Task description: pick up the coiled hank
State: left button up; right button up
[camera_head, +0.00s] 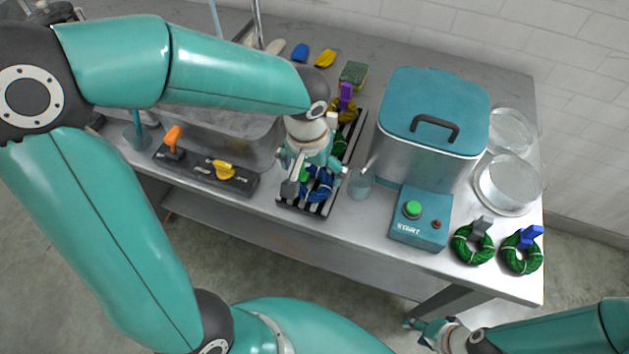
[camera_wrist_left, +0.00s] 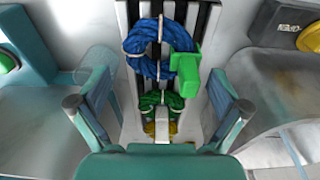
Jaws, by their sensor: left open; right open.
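A coiled blue hank (camera_head: 318,185) with pale ties lies on a black-and-white slatted rack (camera_head: 329,207). It also shows in the left wrist view (camera_wrist_left: 141,65), with a bright green tag (camera_wrist_left: 187,72) on its right side. My left gripper (camera_head: 313,174) is over the rack, pointing down, and partly hides the blue hank. In the left wrist view its fingers are spread wide and empty, with the blue hank ahead between them. A green hank (camera_wrist_left: 160,100) lies nearer the gripper on the same rack. My right gripper (camera_head: 432,329) is open and empty, off the table's front edge.
A teal-lidded steel machine (camera_head: 432,110) with a start box (camera_head: 420,218) stands right of the rack. A glass (camera_head: 360,184) stands close beside it. A basin with an orange-and-yellow-handled panel (camera_head: 207,172) is left. Two green hanks (camera_head: 473,243) (camera_head: 521,251) lie front right.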

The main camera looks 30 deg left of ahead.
aim_at(314, 178)
pick_arm(q)
jog(key=shift+w+f, duration=0.2)
jog(key=shift+f, duration=0.8)
jog(key=shift+w+f, duration=0.2)
jog(key=shift+f, duration=0.75)
jog(key=c, duration=0.7)
jog(key=shift+r, duration=0.1)
